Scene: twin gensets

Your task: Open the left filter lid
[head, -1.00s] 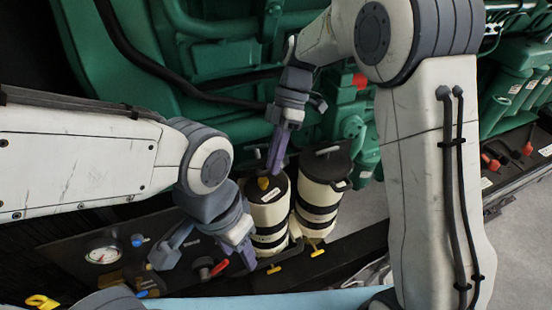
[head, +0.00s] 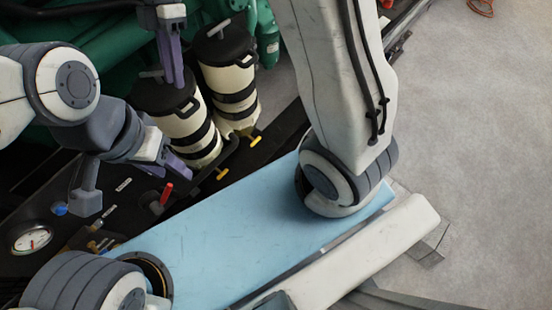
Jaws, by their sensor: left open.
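The left filter is a cream canister (head: 187,128) with black bands and a black lid (head: 158,95). The lid sits on the canister and carries a small grey T-handle (head: 150,74) and a side loop handle. My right gripper (head: 174,80) comes down from the top edge, its purple fingers just above or at the lid's back edge; contact and finger gap are unclear. My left gripper (head: 128,178) is open and empty, left of the canister's lower part. One finger is near the canister; the other hangs over the dark panel.
The right filter (head: 232,82) stands close beside, with its black lid (head: 224,44) on. Yellow-handled valves (head: 222,174), a red-handled valve (head: 166,193) and a gauge (head: 32,239) lie in front. Green engine parts are behind.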

